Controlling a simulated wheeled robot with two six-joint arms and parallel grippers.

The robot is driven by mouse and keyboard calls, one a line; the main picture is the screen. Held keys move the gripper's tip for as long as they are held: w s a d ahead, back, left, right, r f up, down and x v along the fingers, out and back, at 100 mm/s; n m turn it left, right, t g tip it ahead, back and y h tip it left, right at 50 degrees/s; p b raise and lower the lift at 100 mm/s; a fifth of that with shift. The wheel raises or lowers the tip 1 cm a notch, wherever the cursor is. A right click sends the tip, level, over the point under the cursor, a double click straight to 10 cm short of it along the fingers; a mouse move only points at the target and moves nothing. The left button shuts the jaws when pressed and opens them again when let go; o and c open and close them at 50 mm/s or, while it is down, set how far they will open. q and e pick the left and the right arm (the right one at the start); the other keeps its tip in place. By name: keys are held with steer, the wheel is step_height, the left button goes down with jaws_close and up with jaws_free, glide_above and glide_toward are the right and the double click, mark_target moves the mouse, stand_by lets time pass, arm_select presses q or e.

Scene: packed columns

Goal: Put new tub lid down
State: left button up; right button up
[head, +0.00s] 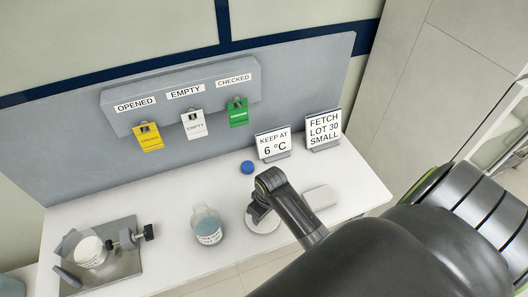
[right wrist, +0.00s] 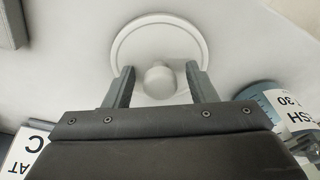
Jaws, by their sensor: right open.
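A round white lid (head: 262,222) with a raised rim and a central knob appears to lie flat on the white bench, at the front right in the head view. In the right wrist view the lid (right wrist: 158,20) is beyond my fingers, with its round knob (right wrist: 160,82) between them. My right gripper (right wrist: 160,76) is open, one finger on each side of the knob, with a visible gap at each side. In the head view my right gripper (head: 259,211) hides part of the lid. My left gripper is not in view.
A glass jar with blue-grey contents (head: 207,226) stands left of the lid. A blue cap (head: 247,167) lies behind, a pale slab (head: 320,197) at right. A metal plate (head: 123,265) with a white tub (head: 90,252) and clamp is at left. Signs (head: 273,143) stand behind.

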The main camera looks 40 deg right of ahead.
mark_target(268, 220)
steer(key=r, duration=0.3)
steer(key=r+b, duration=0.1)
steer(key=r, duration=0.2)
steer(key=s+r, duration=0.1)
steer(key=r, duration=0.2)
steer(key=shift+d+r+b, duration=0.1)
steer(key=shift+d+b, duration=0.05)
steer(key=shift+b, duration=0.2)
steer(key=shift+s+r+p, duration=0.15)
steer(key=shift+r+p, duration=0.15)
steer(key=shift+r, duration=0.45)
steer(key=shift+s+r+p, duration=0.1)
steer(key=shift+r+p, duration=0.2)
steer(key=shift+r, duration=0.45)
